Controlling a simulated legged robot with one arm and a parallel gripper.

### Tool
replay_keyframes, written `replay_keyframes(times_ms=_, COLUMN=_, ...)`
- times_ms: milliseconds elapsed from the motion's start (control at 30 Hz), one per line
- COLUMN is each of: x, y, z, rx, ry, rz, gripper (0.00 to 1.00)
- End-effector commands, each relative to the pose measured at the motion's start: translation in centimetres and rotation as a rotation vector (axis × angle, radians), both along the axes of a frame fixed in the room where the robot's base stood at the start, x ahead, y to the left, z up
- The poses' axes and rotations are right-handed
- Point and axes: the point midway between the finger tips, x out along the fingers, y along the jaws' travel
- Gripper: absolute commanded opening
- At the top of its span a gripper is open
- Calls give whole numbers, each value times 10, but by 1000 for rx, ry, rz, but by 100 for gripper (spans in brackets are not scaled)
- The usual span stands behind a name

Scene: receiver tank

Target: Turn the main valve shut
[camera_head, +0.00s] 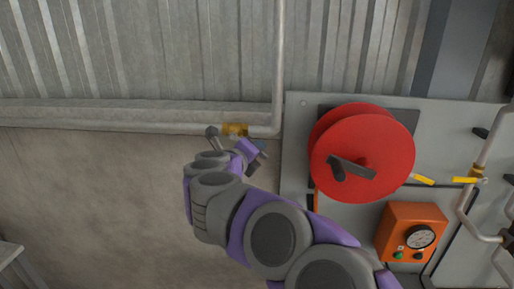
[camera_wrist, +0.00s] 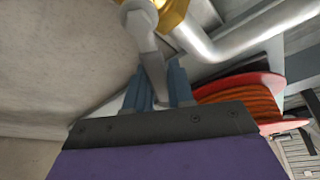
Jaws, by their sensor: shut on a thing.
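The main valve (camera_head: 235,130) has a brass body on the pale pipe along the wall, just left of the pipe's upward bend. Its brass (camera_wrist: 172,12) also shows at the top of the wrist view. A grey metal lever (camera_wrist: 143,42) runs down from beside the brass, its lower end between my blue fingers. My gripper (camera_head: 256,149) is just below and right of the valve in the head view; in the wrist view my gripper (camera_wrist: 161,86) is shut on the lever.
A red hose reel (camera_head: 390,150) is mounted on a grey panel (camera_head: 298,150) right of the valve. An orange box (camera_head: 400,220) with a gauge (camera_head: 420,237) sits below it. Pipes with yellow handles (camera_head: 466,180) are at far right. The wall below left is bare.

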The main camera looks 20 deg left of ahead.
Motion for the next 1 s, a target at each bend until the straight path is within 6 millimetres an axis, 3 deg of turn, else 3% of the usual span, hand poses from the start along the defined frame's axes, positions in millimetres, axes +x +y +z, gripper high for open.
replay_keyframes(times_ms=33, x=-1, y=3, z=-8, rx=42, ry=19, rz=1, gripper=0)
replay_keyframes(times_ms=500, x=-6, y=26, z=-32, rx=471, ry=127, rz=-2, gripper=0)
replay_keyframes(times_ms=1000, x=-12, y=51, z=-41, rx=852, ry=219, rz=-8, gripper=0)
